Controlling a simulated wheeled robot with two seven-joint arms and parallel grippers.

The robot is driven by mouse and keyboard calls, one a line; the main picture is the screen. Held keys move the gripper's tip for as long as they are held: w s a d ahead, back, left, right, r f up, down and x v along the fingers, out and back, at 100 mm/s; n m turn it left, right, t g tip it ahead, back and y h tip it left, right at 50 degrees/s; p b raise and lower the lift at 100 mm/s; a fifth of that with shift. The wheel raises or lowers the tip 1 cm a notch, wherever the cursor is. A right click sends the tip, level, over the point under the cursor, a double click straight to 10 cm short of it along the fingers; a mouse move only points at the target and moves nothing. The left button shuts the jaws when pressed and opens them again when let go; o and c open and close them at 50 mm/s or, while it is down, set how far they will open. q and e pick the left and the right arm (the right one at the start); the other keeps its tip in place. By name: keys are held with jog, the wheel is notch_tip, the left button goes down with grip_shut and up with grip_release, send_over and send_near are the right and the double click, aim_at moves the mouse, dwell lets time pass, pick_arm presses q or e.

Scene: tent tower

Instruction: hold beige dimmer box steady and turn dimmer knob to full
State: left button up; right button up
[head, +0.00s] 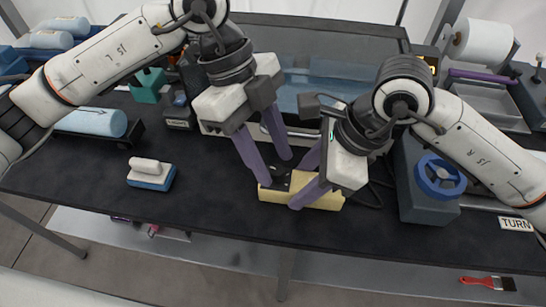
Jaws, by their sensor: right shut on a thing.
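The beige dimmer box (325,201) sits on the dark table top near its front edge. A small dark knob (279,171) shows on the top's left part. My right gripper (298,187) is shut on the box, with one purple finger along the front side and the other behind. My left gripper (275,172) points down over the left end of the box. Its purple fingers are apart, one on each side of the knob area. I cannot tell whether they touch the knob.
A blue and white brush or sponge (151,174) lies to the left. A grey-blue block with a blue wheel (440,179) stands to the right, near a "TURN" label (516,224).

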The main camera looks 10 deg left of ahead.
pick_arm(q)
jog(key=shift+s+d+f, duration=0.1)
jog(key=shift+d+f, duration=0.1)
jog(key=shift+f, duration=0.35)
grip_shut()
